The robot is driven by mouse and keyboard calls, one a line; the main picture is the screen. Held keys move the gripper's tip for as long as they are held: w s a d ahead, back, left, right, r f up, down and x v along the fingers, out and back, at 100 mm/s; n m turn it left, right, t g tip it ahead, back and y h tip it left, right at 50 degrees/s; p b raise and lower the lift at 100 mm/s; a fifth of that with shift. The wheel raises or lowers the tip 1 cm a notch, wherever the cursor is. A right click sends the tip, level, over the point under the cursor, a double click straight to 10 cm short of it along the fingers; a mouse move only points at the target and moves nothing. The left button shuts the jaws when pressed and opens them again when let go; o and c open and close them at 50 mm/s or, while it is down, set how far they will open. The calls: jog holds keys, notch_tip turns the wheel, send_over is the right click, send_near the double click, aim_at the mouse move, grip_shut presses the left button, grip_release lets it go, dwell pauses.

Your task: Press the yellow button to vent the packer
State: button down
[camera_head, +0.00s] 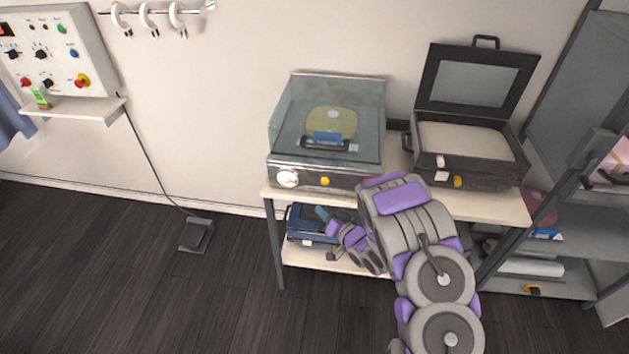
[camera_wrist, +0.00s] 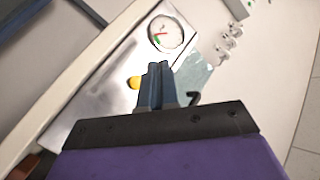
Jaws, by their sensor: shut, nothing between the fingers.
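The packer (camera_head: 340,174) is a box with a clear blue-tinted lid on the table. Its grey front panel carries a round white gauge (camera_head: 288,178) and the yellow button (camera_head: 325,181). My gripper (camera_head: 323,214) is shut and empty, in front of and below the panel in the head view. Its closed fingertips (camera_wrist: 158,68) point toward the panel. Contact with the button cannot be told.
An open black case (camera_head: 467,172) with another yellow knob stands right of the packer. A blue box (camera_head: 305,224) sits on the lower shelf behind my gripper. A control panel (camera_head: 50,55) hangs at left. A foot pedal (camera_head: 196,235) lies on the open floor.

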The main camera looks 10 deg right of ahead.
aim_at(325, 181)
jog(key=shift+a, duration=0.1)
dwell(0.3)
jog(key=w+d, duration=0.2)
jog(key=w, duration=0.6)
jog(key=shift+w+d+b, duration=0.15)
jog(key=shift+d+b, duration=0.15)
jog(key=shift+b, duration=0.1)
dwell(1.8)
jog(key=shift+w+d+r+p, duration=0.15)
jog(key=shift+w+p, duration=0.15)
jog(key=shift+w, duration=0.1)
